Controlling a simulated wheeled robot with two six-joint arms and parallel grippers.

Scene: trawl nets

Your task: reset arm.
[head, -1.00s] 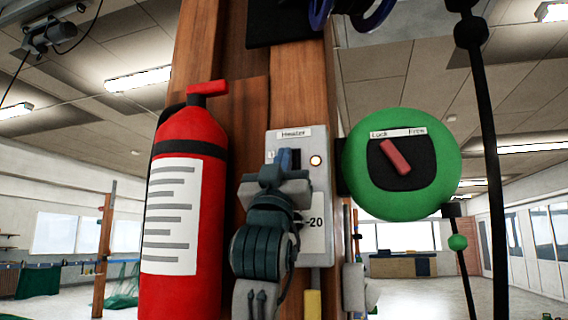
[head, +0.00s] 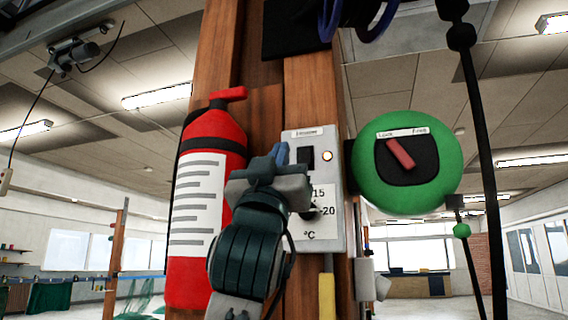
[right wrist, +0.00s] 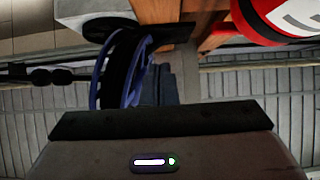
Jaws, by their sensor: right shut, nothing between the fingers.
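My right gripper (head: 280,156) is shut and empty in the head view. It stands in front of the left edge of the grey heater panel (head: 325,228), overlapping it in the picture; I cannot tell the gap. The panel shows a dark switch, a lit lamp (head: 327,156), and a dial with 15 and 20 marks, partly hidden by my gripper. My left gripper is not in view.
A red fire extinguisher (head: 187,280) is on the wooden post (head: 311,95), partly behind my right arm. A green round box (head: 440,185) with a red Lock/Free lever stands right of the panel. A blue-rimmed reel (right wrist: 130,70) is close in the right wrist view. A dark cord hangs at right.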

